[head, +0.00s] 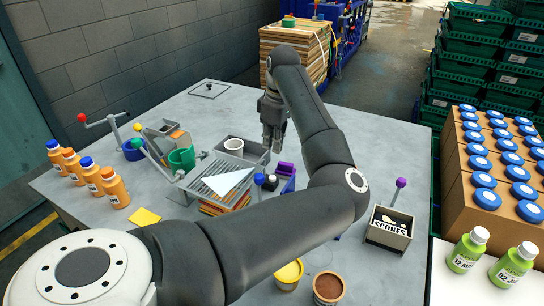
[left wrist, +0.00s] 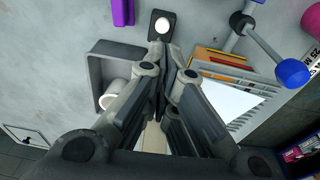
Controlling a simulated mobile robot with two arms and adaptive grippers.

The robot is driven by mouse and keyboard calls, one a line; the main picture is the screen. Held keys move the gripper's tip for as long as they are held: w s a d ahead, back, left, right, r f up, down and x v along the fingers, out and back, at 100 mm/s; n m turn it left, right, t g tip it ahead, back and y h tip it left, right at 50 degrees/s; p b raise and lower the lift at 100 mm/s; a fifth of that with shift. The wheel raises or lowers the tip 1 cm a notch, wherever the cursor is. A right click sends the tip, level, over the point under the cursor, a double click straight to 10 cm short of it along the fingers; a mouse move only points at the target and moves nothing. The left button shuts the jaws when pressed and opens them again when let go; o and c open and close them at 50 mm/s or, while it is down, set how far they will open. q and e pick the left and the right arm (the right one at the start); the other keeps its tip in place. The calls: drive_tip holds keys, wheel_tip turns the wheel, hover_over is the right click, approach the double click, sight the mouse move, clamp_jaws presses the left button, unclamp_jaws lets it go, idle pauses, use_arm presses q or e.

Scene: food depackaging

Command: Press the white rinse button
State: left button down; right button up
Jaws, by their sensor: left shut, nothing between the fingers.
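The white rinse button (left wrist: 162,25) is a round white disc on a small dark block. In the left wrist view it sits at the top centre, just beyond my fingertips. In the head view the small dark block (head: 270,183) stands beside a blue and purple item, and its white top is too small to make out clearly. My left gripper (head: 275,146) points down over the table behind the block, with its fingers shut and empty. Its closed fingers (left wrist: 172,60) also show in the left wrist view, apart from the button as far as I can tell. My right gripper is not in view.
A grey tray with a white cup (head: 233,146) stands left of my gripper. A wire rack (head: 205,186) with a white sheet and blue-knobbed lever stand nearby. A purple-knobbed score box (head: 388,229) is at right, several orange bottles at left. The table's back is mostly clear.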

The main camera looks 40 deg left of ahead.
use_arm(q)
drive_tip(key=shift+d+r, duration=0.2)
drive_tip(key=shift+r, duration=1.15)
idle(1.0)
